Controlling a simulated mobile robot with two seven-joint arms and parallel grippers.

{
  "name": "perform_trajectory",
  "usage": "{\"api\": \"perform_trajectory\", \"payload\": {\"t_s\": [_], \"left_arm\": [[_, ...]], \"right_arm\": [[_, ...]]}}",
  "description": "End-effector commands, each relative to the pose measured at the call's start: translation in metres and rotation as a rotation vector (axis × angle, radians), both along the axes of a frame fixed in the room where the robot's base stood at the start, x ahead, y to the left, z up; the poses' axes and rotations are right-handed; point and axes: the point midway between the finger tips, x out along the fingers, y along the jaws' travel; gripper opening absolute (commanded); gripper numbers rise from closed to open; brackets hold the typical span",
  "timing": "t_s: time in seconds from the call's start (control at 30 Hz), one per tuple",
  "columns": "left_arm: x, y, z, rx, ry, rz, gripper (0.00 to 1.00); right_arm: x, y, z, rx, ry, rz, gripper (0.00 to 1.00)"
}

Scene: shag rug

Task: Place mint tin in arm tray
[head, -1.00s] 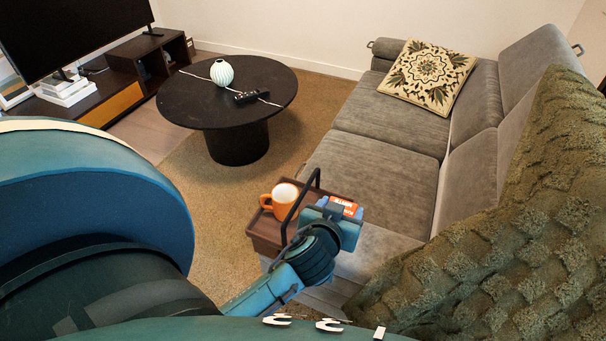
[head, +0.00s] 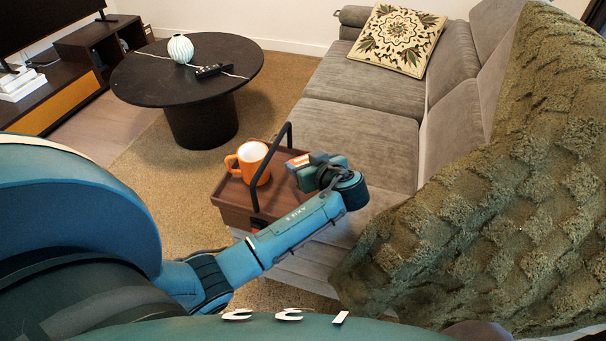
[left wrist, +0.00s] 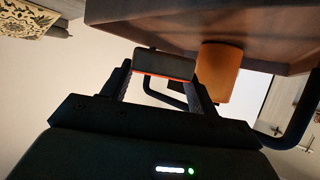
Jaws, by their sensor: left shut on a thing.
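The mint tin (head: 298,161), with an orange-red label, is held in my left gripper (head: 308,167). In the left wrist view, the tin (left wrist: 163,65) is a dark slab with an orange edge between the two fingers of the gripper (left wrist: 160,78). The brown arm tray (head: 234,208) sits at the sofa's near arm. The tin appears over the tray's right part, just right of its dark handle (head: 253,196); the exact gap to the tray floor cannot be told. The tray (left wrist: 200,18) also shows in the wrist view. My right gripper is out of view.
An orange mug (head: 252,163) stands in the tray left of the handle; it also shows in the wrist view (left wrist: 218,72). The grey sofa seat (head: 360,130) is clear. A round black table (head: 190,90) stands behind left.

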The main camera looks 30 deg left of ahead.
Motion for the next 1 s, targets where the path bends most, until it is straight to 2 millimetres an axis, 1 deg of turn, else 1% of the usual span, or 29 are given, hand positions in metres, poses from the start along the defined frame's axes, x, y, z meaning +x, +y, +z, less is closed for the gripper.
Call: {"api": "perform_trajectory", "payload": {"t_s": [0.07,0.2,0.3,0.53,0.63,0.67,0.7,0.77,1.0], "left_arm": [[0.0,0.0,-0.006,0.002,0.001,-0.001,0.37],[0.0,0.001,-0.026,0.003,0.003,-0.002,0.37],[0.0,0.001,-0.038,0.002,0.002,-0.001,0.37],[0.0,0.0,-0.038,0.001,-0.001,-0.001,0.37],[0.0,0.0,-0.041,0.0,0.0,-0.001,0.37],[0.0,0.0,-0.041,0.0,0.0,-0.001,0.6],[0.0,0.0,-0.04,0.0,-0.001,-0.002,0.64],[0.0,0.0,-0.04,0.0,0.0,-0.002,0.68],[0.0,0.0,-0.039,0.0,0.0,-0.001,0.69]], "right_arm": [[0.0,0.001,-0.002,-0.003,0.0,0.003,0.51],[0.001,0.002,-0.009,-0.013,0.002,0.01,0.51],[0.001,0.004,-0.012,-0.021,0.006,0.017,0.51],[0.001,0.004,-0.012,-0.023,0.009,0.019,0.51],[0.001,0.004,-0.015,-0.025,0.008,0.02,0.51],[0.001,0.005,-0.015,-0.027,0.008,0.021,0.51],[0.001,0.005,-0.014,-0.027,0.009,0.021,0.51],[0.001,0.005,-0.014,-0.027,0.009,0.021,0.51],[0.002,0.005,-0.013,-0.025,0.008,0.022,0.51]]}}
